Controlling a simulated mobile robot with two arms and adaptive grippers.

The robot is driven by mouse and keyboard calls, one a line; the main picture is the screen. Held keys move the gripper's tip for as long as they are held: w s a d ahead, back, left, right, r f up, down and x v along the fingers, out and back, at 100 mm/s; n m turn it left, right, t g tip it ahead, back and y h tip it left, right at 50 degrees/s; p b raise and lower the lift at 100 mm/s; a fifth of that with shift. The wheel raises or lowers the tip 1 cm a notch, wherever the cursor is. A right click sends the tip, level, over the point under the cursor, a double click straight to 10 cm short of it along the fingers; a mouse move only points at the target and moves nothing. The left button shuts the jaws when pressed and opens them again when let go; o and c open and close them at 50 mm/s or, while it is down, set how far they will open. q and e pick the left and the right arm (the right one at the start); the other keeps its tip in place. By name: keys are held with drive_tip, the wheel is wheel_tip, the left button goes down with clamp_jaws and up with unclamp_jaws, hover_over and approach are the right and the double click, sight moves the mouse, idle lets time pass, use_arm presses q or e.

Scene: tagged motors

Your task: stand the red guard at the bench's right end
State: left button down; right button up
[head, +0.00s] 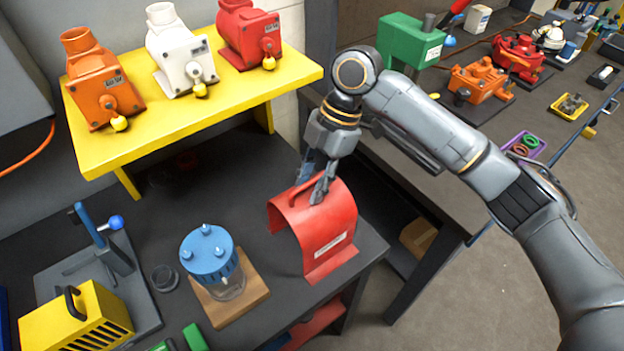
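The red guard (331,236) is an arched red cover with a handle on top and a pale label on its front. It stands upright at the right end of the dark bench (262,252), near the edge. My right gripper (318,188) comes down from above onto the guard's handle, with its fingers around it. The fingers look closed on the handle, though part of it is hidden behind them. My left gripper is not in view.
A blue-topped pump (210,255) on a wooden block stands left of the guard. A yellow shelf (180,112) bearing orange, white and red housings overhangs the bench's back. A yellow box (75,318) is front left. Another bench (455,150) with motors lies right, beyond a gap.

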drive_tip(key=b+v, duration=0.3)
drive_tip(key=v, duration=0.9)
drive_tip(key=shift+a, duration=0.15)
